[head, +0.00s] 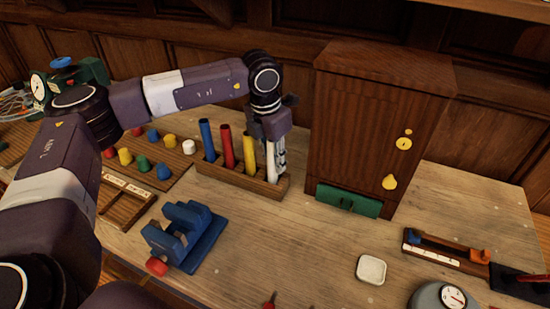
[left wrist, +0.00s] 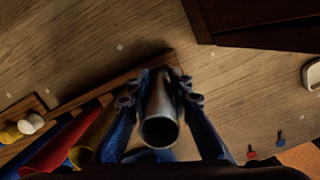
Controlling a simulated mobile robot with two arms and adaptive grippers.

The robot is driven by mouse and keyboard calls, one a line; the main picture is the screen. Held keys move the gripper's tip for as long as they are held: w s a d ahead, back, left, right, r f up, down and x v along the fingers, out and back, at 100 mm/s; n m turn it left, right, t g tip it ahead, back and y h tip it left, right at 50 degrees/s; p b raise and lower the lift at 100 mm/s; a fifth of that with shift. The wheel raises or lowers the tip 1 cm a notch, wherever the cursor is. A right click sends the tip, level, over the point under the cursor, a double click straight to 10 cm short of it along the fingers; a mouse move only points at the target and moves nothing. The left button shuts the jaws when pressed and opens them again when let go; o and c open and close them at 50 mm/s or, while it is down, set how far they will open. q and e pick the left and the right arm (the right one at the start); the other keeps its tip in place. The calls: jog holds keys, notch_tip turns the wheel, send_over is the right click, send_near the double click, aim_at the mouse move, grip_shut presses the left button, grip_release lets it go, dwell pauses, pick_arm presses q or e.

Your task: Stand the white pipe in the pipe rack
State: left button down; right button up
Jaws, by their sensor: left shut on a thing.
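The white pipe (head: 270,162) stands upright, or nearly so, at the right end of the wooden pipe rack (head: 236,182) in the head view. My left gripper (head: 276,150) is shut on it from above. In the left wrist view the pipe (left wrist: 160,105) is between the two fingers (left wrist: 161,100), its open round end toward the camera. The pipe's lower end meets the rack's right end; I cannot tell how deep it sits. A blue pipe (head: 207,140), a red pipe (head: 227,146) and a yellow pipe (head: 250,152) stand in the rack to its left. My right gripper is not in view.
A tall wooden cabinet (head: 375,130) stands close right of the rack. A pegboard (head: 150,168) with coloured knobs is to the left, a blue vise (head: 185,235) in front. A white dish (head: 371,270) lies front right. Bare tabletop lies between vise and dish.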

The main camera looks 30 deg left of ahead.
pick_arm(q)
jog(key=shift+f, duration=0.2)
jog(key=c, duration=1.8)
grip_release()
jog(key=shift+o, duration=0.3)
jog(key=shift+r, duration=0.2)
jog(key=shift+r, duration=0.2)
jog(key=r, duration=0.3)
jog(key=s+r+b, duration=0.1)
jog(key=r, duration=0.3)
jog(key=r+b, duration=0.1)
jog(key=r, duration=0.3)
jog(key=shift+s+a+r, duration=0.25)
jog(key=shift+s, duration=0.1)
